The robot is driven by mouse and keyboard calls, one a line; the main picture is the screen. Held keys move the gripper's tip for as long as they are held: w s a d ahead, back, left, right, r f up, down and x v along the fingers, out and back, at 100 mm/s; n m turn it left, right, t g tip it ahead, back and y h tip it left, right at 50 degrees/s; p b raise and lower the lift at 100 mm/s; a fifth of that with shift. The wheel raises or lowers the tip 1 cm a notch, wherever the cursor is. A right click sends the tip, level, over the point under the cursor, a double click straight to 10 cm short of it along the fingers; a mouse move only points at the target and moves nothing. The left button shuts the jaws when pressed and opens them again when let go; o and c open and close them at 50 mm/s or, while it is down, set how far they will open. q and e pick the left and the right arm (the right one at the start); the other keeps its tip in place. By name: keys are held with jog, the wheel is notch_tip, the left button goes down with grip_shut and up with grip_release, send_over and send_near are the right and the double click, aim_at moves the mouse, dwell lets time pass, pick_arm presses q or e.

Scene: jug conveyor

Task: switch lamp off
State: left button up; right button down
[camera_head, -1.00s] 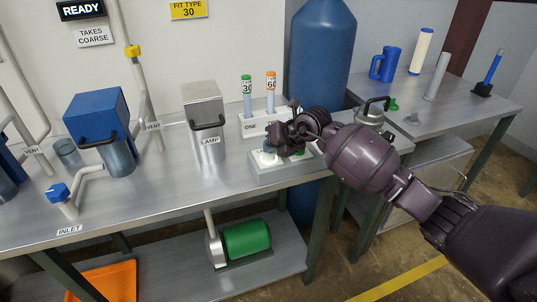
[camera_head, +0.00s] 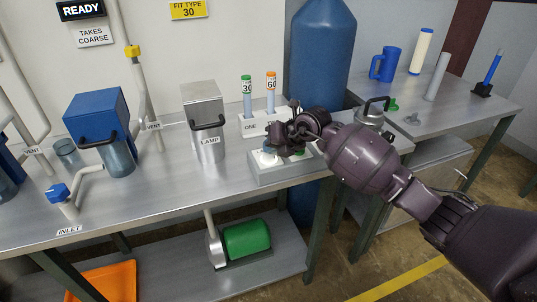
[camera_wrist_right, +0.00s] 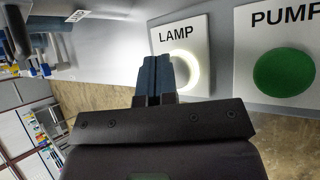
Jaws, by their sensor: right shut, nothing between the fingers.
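The control panel (camera_head: 285,174) is a grey box at the bench's right front. In the right wrist view it carries a white round button (camera_wrist_right: 188,70) under the word LAMP, with a bright glowing rim. My right gripper (camera_wrist_right: 157,62) is shut and empty, its blue fingertips covering the left part of that button. I cannot tell whether they touch it. In the head view, the right gripper (camera_head: 272,149) is over the panel beside the white button (camera_head: 268,160). My left gripper is out of view.
A green PUMP button (camera_wrist_right: 284,73) sits right of the lamp button. A white rack (camera_head: 249,126) with two tubes stands behind the panel. A blue cylinder (camera_head: 321,60) and a metal kettle-like vessel (camera_head: 370,117) are close to my right arm.

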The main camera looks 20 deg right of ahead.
aim_at(271, 155)
jog(key=shift+f, duration=0.1)
dwell(0.5)
jog(key=shift+f, duration=0.35)
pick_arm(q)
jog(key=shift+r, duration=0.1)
pick_arm(e)
jog(key=shift+r+p, duration=0.35)
jog(key=shift+p, duration=0.05)
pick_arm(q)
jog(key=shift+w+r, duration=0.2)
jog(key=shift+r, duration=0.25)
pick_arm(e)
jog(key=shift+r+p, duration=1.9)
jog(key=shift+r, duration=1.2)
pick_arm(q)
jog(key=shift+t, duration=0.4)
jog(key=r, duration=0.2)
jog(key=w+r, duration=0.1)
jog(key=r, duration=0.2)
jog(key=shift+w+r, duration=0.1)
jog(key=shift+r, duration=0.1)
